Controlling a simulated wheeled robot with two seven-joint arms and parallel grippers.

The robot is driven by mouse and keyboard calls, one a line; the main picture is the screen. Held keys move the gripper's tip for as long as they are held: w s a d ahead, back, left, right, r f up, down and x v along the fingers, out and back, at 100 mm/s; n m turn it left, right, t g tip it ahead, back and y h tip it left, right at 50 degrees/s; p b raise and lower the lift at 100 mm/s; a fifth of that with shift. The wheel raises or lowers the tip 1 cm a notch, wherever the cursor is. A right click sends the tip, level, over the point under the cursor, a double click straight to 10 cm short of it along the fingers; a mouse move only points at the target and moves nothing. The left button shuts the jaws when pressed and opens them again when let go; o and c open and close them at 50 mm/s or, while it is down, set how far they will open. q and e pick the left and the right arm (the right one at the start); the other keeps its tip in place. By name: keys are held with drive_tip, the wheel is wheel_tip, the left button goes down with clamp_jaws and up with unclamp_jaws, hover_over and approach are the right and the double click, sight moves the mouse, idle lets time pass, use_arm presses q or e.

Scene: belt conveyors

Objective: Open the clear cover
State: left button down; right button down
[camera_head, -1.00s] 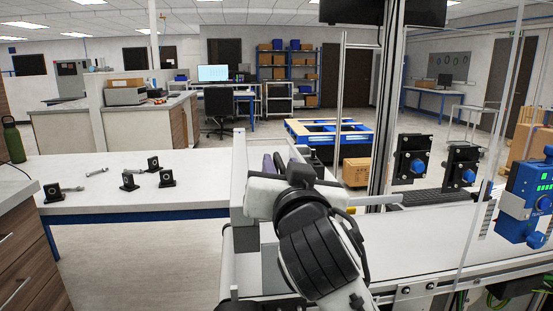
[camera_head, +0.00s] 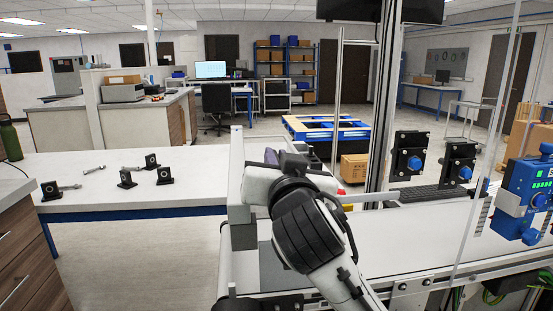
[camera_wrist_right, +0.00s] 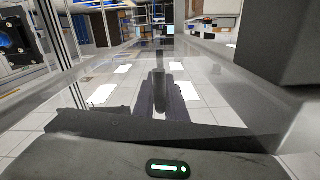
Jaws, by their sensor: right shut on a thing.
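My right gripper (camera_head: 287,157) is at the near end of the conveyor, with its arm coming up from the bottom of the head view. It is shut on part of the clear cover. My own wrist hides the grip in the head view, so the exact part held cannot be told. In the right wrist view the clear cover (camera_wrist_right: 205,75) is a see-through sheet with bright reflections, stretching away from the gripper. A dark gripper finger (camera_wrist_right: 158,95) shows in the middle there. My left gripper is not in view.
A white upright frame (camera_head: 236,180) stands just left of my gripper. Two black units with blue knobs (camera_head: 414,165) and a blue control box (camera_head: 528,195) stand on the right.

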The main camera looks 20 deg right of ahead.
drive_tip(key=shift+r+p, duration=0.5)
drive_tip(key=shift+r, duration=0.15)
drive_tip(key=r+p, duration=0.1)
drive_tip(key=r, duration=0.1)
drive_tip(key=w+r+g+p, duration=0.1)
drive_tip(key=r, duration=0.1)
drive_tip(key=r+g+p, duration=0.1)
drive_tip(key=shift+w+d+r+y+p, duration=0.1)
drive_tip(key=shift+w+r+y+p, duration=0.2)
drive_tip(key=shift+r+p, duration=0.1)
drive_tip(key=w+d+r+g, duration=0.1)
drive_tip(key=w+r+g, duration=0.1)
drive_tip(key=r, duration=0.3)
drive_tip(key=w+d+r+g+y, duration=0.1)
drive_tip(key=w+r+g, duration=0.1)
drive_tip(key=w+r, duration=0.2)
drive_tip(key=shift+w+r+g, duration=0.3)
drive_tip(key=shift+r+g, duration=0.1)
drive_tip(key=shift+r, duration=0.65)
drive_tip(key=c, duration=1.8)
unclamp_jaws()
drive_tip(key=shift+w, duration=0.1)
drive_tip(key=shift+c, duration=0.2)
